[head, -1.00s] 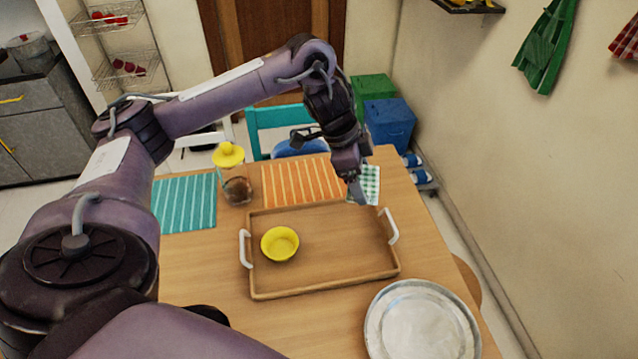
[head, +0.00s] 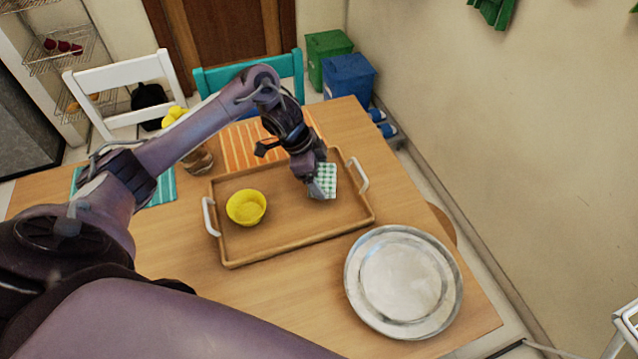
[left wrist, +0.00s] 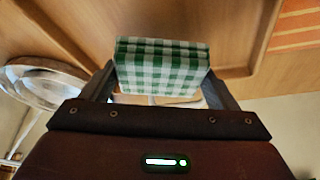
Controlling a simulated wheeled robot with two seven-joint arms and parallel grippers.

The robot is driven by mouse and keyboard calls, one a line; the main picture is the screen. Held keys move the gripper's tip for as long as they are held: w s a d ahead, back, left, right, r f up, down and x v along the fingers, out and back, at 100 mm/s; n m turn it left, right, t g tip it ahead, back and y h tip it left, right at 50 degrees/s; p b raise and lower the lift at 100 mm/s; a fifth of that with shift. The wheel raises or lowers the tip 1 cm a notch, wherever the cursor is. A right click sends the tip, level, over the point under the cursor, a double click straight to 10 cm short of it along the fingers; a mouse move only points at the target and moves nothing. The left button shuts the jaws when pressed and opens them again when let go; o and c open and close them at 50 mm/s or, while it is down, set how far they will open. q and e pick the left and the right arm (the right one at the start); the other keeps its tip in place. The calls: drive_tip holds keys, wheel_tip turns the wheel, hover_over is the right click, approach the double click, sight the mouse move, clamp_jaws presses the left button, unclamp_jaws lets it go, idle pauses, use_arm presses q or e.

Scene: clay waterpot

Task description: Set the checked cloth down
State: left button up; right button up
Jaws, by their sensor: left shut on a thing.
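The green-and-white checked cloth (head: 324,181) is folded into a small block and shows at the right part of the wooden tray (head: 298,243). My left gripper (head: 318,188) is shut on the cloth, over the tray's right half. In the left wrist view the cloth (left wrist: 162,66) sits between the two fingers. I cannot tell whether the cloth touches the tray floor. My right gripper is not in view.
A yellow bowl (head: 246,207) stands in the tray's left half. A round metal plate (head: 403,282) lies right of the tray. Bare tray floor lies between bowl and cloth.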

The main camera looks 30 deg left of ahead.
use_arm(q)
drive_tip(key=shift+f, duration=1.95)
drive_tip(key=shift+f, duration=0.1)
drive_tip(key=o, duration=0.8)
drive_tip(key=p+v, duration=0.1)
drive_tip(key=v, duration=1.1)
drive_tip(key=shift+r, duration=0.2)
drive_tip(key=shift+f, duration=0.1)
